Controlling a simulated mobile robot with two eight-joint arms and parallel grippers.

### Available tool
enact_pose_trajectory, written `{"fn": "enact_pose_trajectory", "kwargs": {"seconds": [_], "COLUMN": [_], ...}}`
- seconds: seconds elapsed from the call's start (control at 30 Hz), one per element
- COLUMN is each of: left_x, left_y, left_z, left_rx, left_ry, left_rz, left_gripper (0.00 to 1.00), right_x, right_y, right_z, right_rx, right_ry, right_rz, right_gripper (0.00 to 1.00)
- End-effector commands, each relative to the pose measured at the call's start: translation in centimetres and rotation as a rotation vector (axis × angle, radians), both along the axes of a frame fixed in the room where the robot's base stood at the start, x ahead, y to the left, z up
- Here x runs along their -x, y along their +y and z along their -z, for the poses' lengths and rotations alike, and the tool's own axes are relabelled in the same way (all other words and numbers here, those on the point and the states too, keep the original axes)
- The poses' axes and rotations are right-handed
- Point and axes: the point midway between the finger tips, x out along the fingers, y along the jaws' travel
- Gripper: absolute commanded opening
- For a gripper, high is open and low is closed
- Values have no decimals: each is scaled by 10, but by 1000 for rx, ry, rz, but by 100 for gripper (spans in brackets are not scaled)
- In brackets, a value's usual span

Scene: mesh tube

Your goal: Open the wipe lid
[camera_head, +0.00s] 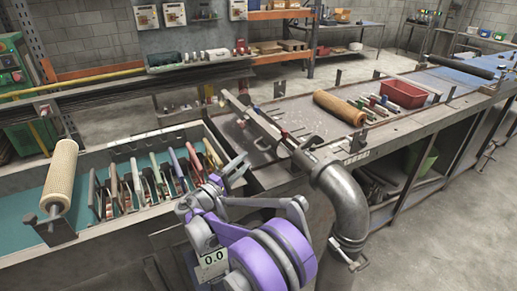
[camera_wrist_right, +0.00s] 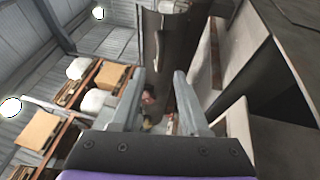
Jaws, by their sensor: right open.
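I cannot make out a wipe container or its lid for certain in either view. My right gripper (camera_head: 226,178) is grey, on a purple and grey arm, at the bench's near edge between the tool tray and the bent pipe. In the right wrist view its two fingers (camera_wrist_right: 159,78) stand apart, with a gap between them. A dark, curved metal piece (camera_wrist_right: 174,45) rises beyond the fingertips. Small reddish and pale things show blurred in the gap; I cannot tell what they are. My left gripper is not in view.
A tray with upright, coloured-handled tools (camera_head: 150,185) and a mesh roller (camera_head: 60,178) stands left. A thick grey pipe (camera_head: 345,200) rises just right of my right arm. A tan mesh tube (camera_head: 340,107) and red bin (camera_head: 403,93) sit on the bench. Floor is clear at right.

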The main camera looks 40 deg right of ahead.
Motion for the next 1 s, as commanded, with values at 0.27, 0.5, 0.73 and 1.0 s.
{"fn": "enact_pose_trajectory", "kwargs": {"seconds": [0.27, 0.5, 0.73, 1.0], "left_x": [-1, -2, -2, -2], "left_y": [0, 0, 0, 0], "left_z": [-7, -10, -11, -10], "left_rx": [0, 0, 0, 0], "left_ry": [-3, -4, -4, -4], "left_rz": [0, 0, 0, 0], "left_gripper": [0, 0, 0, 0], "right_x": [-7, -12, -13, -13], "right_y": [-54, -79, -83, -83], "right_z": [-11, -15, -16, -15], "right_rx": [-1, -1, -2, -2], "right_ry": [-1, 0, -1, -1], "right_rz": [3, 0, -1, -1], "right_gripper": [45, 45, 45, 18]}}
